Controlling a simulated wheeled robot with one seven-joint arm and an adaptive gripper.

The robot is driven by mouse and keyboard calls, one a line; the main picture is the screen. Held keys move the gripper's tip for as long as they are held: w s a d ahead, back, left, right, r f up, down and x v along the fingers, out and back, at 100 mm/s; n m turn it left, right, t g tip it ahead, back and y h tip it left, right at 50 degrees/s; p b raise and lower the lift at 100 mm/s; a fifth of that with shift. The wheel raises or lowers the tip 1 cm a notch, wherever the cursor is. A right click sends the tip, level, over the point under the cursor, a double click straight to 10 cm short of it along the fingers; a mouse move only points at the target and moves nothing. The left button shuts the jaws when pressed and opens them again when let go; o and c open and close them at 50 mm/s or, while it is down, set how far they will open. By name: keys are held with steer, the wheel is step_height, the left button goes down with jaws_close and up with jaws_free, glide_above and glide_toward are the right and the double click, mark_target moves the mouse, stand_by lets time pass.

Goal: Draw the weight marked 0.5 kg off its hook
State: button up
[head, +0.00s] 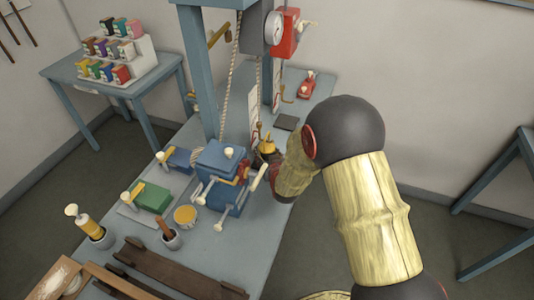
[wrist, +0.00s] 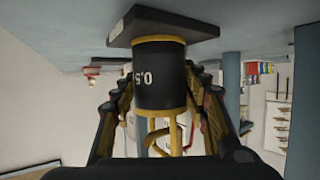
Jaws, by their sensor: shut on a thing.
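The weight marked 0.5 (wrist: 158,82) is a black cylinder with yellow bands, upside down in the wrist view. My gripper (wrist: 160,95) has a dark finger on each side of it and is shut on it. A yellow hook-like loop (wrist: 158,140) shows at the weight's lower end in that view; whether it still hangs on another hook is unclear. In the head view my gripper (head: 268,154) is beside the blue geared box, with a small yellow part (head: 266,144) at its tip. Most of the weight is hidden there.
A dark square plate (head: 287,122) lies on the bench (head: 262,245); it appears behind the weight in the wrist view (wrist: 162,27).

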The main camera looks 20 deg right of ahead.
steer(key=shift+c, duration=0.5)
steer(key=shift+r, duration=0.25)
steer(key=shift+c, duration=0.2)
steer(key=shift+d, duration=0.15)
steer(key=shift+s+d+b, duration=0.2)
steer(key=shift+s+d, duration=0.5)
steer(key=shift+d, duration=0.25)
steer(key=shift+s+d+b, duration=0.2)
steer(key=shift+s+d, duration=0.55)
steer(key=shift+d, duration=0.25)
steer(key=shift+s+d+b, duration=0.2)
steer(key=shift+s+d, duration=0.5)
steer(key=shift+d, duration=0.25)
steer(key=shift+r, duration=0.1)
steer(key=shift+s+d+r+p, duration=0.45)
steer(key=shift+d+r, duration=0.15)
steer(key=shift+r, duration=0.1)
steer(key=shift+s+d+r+p, duration=0.45)
steer(key=shift+d+r, duration=0.15)
steer(key=shift+r, duration=0.1)
